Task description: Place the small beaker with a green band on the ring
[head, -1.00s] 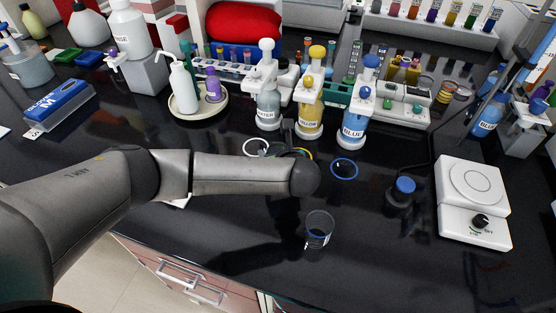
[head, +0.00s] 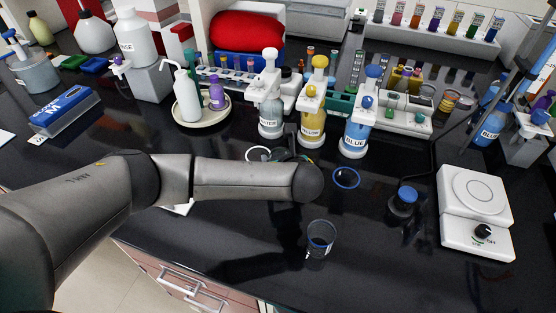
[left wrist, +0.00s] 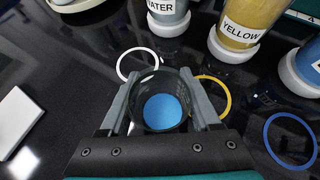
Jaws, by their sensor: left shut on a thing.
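My left gripper (left wrist: 158,92) is shut on a small clear beaker (left wrist: 163,103), with blue showing inside it. I cannot make out a green band on it. In the head view my forearm and wrist hide most of the gripper and beaker. A white ring (left wrist: 131,76) and a yellow ring (left wrist: 228,99) lie on the black bench just beyond the held beaker, one on each side; I cannot tell its height above them. A blue ring (head: 346,178) lies to the right. Another clear beaker (head: 321,238) with a dark blue rim stands nearer the front edge. My right gripper is not in view.
Bottles labelled water (head: 271,113), yellow (head: 312,122) and blue (head: 357,130) stand close behind the rings. The front middle of the bench is mostly clear.

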